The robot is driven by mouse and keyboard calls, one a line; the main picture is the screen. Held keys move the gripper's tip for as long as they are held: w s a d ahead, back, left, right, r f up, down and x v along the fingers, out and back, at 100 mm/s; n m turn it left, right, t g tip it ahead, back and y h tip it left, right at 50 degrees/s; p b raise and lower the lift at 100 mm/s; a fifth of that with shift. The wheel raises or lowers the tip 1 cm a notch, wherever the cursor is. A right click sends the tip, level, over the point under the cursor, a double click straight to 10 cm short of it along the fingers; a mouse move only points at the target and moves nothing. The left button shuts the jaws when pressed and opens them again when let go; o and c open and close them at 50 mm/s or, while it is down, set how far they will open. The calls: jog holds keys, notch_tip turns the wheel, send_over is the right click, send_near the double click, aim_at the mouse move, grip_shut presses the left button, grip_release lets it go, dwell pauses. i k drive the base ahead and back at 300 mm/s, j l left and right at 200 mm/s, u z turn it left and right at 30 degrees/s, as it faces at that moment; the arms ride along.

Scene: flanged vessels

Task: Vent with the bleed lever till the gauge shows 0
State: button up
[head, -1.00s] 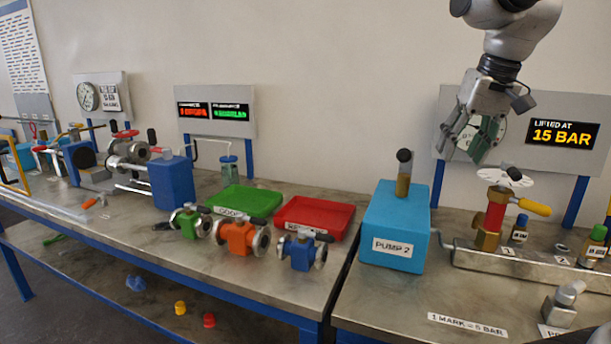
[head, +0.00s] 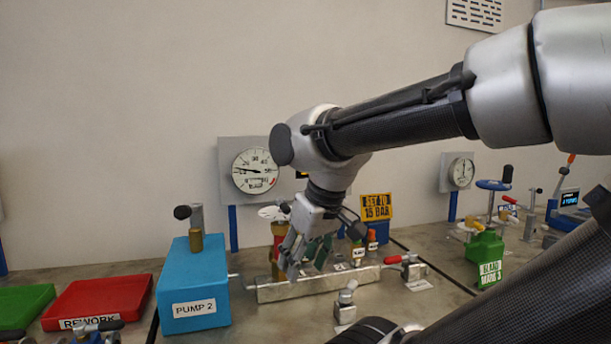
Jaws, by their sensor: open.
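A round white gauge (head: 254,170) hangs on a grey wall panel; its dark needle points left and the reading is too small to tell. My gripper (head: 306,266) is open and points down over the metal manifold block (head: 315,286), in front of a mostly hidden red and brass valve (head: 278,240). I see nothing between its fingers, though they overlap the fittings behind. A red-handled lever (head: 393,260) is at the right end of the manifold, apart from my gripper. No label shows which lever is the bleed.
A blue box marked PUMP 2 (head: 192,290) stands left of the manifold. A small grey fitting (head: 345,303) stands in front. A SET TO 15 BAR sign (head: 376,206) is behind. My arm covers the right side.

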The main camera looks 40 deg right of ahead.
aim_at(411, 256)
jog(key=z, duration=1.15)
